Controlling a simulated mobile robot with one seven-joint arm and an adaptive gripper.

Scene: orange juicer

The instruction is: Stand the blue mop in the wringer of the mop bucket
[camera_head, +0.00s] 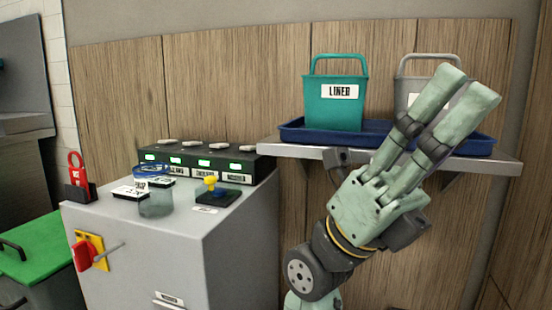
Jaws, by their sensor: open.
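My gripper (464,92) is raised at the right of the head view, with its two pale green fingers pointing up and right. The fingers are a little apart, with nothing seen between them. They are in front of the shelf and hide part of a grey bucket. No blue mop and no mop bucket with a wringer can be made out in this view.
A teal bucket (335,105) and the grey bucket (408,72) stand in a blue tray (292,131) on a wall shelf (272,146). A grey cabinet (150,235) at left carries a jar, a yellow-knobbed switch and a control box. A green lid (40,243) is lower left.

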